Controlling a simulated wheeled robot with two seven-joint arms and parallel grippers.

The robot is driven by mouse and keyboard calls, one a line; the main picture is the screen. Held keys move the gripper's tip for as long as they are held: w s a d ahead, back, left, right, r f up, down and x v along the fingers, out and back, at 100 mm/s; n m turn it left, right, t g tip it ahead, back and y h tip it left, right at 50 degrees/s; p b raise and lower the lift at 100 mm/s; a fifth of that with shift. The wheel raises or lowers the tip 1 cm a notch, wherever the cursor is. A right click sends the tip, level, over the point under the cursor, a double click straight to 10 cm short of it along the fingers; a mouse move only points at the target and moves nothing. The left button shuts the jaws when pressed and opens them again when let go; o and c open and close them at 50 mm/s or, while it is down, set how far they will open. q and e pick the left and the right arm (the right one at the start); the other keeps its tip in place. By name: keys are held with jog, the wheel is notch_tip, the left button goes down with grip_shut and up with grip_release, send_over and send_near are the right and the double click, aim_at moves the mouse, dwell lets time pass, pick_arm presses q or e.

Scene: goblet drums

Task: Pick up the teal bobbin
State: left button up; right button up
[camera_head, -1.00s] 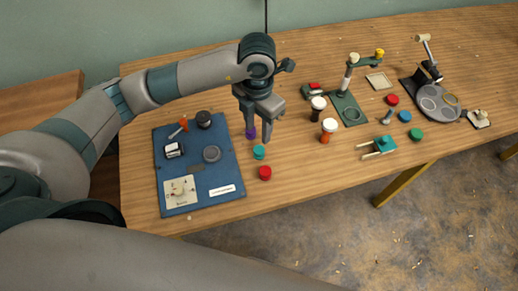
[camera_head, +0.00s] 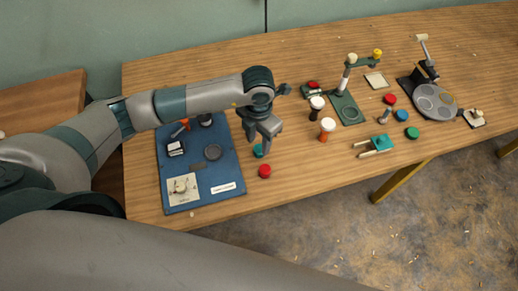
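The small teal bobbin (camera_head: 257,151) stands on the wooden table just right of the blue board. It is partly covered by my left gripper. My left gripper (camera_head: 259,142) points down over it with its two fingers apart. The teal bobbin shows between and just below the fingertips. I cannot tell whether the fingers touch it. My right gripper is out of the picture.
A red bobbin (camera_head: 265,171) stands close in front of the teal one. The blue board (camera_head: 225,171) with fittings lies to the left. Capped posts (camera_head: 327,129), a green stand (camera_head: 348,108) and a round grey plate (camera_head: 436,101) are to the right.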

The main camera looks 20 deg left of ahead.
aim_at(259, 148)
pick_arm(q)
jog(key=shift+w+f+p, duration=0.1)
jog(key=shift+f+p, duration=0.2)
jog(key=shift+p, duration=0.05)
jog(key=f+p, duration=0.1)
jog(key=f, duration=0.2)
jog(key=shift+w, duration=0.2)
jog(key=shift+f, duration=0.45)
jog(key=c, duration=0.8)
